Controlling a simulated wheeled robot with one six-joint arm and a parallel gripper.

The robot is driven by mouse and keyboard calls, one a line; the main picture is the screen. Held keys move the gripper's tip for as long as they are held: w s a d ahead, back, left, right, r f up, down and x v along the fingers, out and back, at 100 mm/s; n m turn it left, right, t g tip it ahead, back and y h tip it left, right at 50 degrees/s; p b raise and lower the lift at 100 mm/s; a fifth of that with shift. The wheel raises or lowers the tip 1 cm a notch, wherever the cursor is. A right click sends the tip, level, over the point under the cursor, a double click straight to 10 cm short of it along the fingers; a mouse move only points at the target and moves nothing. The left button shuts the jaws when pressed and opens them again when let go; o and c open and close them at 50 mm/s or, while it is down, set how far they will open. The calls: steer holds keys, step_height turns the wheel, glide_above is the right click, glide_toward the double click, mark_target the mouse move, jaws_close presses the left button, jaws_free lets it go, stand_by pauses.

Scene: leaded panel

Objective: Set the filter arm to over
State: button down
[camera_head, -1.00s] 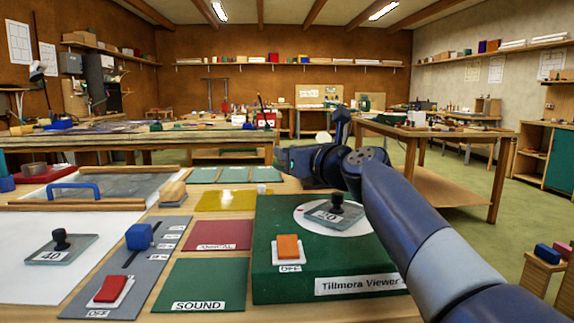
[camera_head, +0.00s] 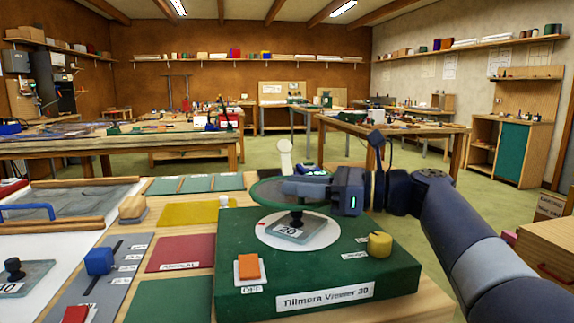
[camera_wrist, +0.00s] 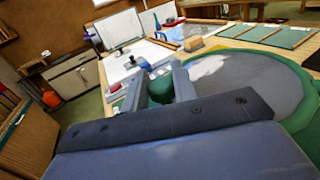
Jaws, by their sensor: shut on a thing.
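The filter arm shows as a green-rimmed round disc (camera_head: 266,190) held flat above the white circle (camera_head: 262,232) of the green Tillmora Viewer 30 box (camera_head: 320,272). In the wrist view its grey, see-through face (camera_wrist: 245,80) fills the right side. My gripper (camera_head: 292,188) is at the disc's right side in the head view. In the wrist view my gripper (camera_wrist: 160,88) is shut on a green grip (camera_wrist: 160,85) beside the disc. A plate marked 20 (camera_head: 297,230) with a black knob lies on the white circle under the disc. Part of the filter arm is hidden behind my gripper.
The box top also carries an orange OFF switch (camera_head: 249,267) and a yellow knob (camera_head: 380,244); small labels near the knob are unreadable. Red (camera_head: 180,253) and yellow (camera_head: 190,214) sheets lie to the left. A blue block (camera_head: 99,261) stands further left.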

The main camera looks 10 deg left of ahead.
steer(key=shift+s+d+f+n+g+p, duration=0.15)
steer(key=shift+d+n+g+p, duration=0.1)
steer(key=shift+d+g+p, duration=0.25)
steer(key=shift+s+d+f+n+g+p, duration=0.1)
steer(key=shift+d+n+g+p, duration=0.2)
steer(key=shift+p, duration=0.25)
steer(key=c, duration=1.2)
jaws_free()
steer(key=shift+d+r, duration=0.15)
steer(key=d+p, duration=0.2)
steer(key=d, duration=0.9)
steer(key=shift+p, duration=0.3)
steer(key=shift+a, duration=0.15)
